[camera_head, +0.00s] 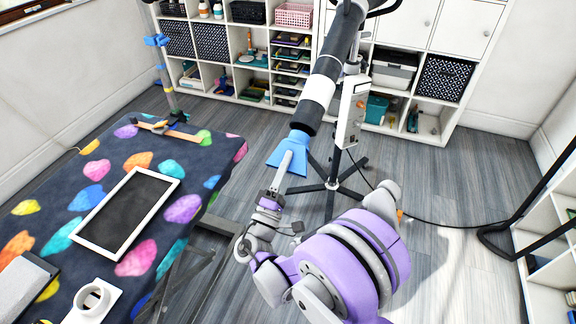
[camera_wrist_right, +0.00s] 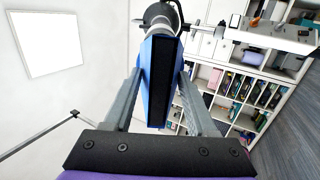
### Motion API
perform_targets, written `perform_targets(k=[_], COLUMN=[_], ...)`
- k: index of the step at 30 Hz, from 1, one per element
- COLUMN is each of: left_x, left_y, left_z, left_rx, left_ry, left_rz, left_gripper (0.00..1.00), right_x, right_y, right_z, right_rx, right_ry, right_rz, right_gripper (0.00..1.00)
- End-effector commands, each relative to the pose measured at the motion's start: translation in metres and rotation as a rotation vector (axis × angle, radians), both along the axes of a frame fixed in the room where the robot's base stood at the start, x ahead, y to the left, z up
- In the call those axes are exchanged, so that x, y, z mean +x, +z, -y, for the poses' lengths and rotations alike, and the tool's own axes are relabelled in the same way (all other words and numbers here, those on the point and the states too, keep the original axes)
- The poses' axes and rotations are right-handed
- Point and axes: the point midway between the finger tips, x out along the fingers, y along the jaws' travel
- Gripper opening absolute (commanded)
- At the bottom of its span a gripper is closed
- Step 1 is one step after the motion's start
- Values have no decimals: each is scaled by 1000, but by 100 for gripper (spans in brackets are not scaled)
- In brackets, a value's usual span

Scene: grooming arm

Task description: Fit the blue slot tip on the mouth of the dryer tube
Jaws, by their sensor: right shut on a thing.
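The dryer tube (camera_head: 313,104) is a thick black tube with a white band, slanting down from the top middle on a stand. The blue slot tip (camera_head: 290,150) is a flared blue piece at the tube's lower mouth; in the head view the two meet with no clear gap. My right gripper (camera_head: 283,165) is at the tip's wide end, shut on it. In the right wrist view the blue slot tip (camera_wrist_right: 150,85) stands between the two grey fingers, its dark slot facing the camera, with the tube behind it. Whether it is fully seated cannot be told. My left gripper is not in view.
A grooming table (camera_head: 60,190) with a colourful paw-like pattern stands at left, carrying a white-framed dark panel (camera_head: 128,212) and a white ring-shaped holder (camera_head: 92,300). The dryer's wheeled stand (camera_head: 330,186) is behind the tip. White shelves (camera_head: 235,45) line the back.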

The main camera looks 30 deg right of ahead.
Motion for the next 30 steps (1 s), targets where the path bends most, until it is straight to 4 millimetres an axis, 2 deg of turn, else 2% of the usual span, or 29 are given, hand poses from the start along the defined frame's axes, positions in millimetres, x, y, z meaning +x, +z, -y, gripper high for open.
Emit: perform_targets(k=[30], left_x=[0], left_y=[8], left_z=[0], left_rx=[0], left_ry=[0], left_rz=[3], left_gripper=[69], right_x=[13], right_y=[11], right_z=[18], right_rx=[0], right_ry=[0], right_rz=[0], right_gripper=[2])
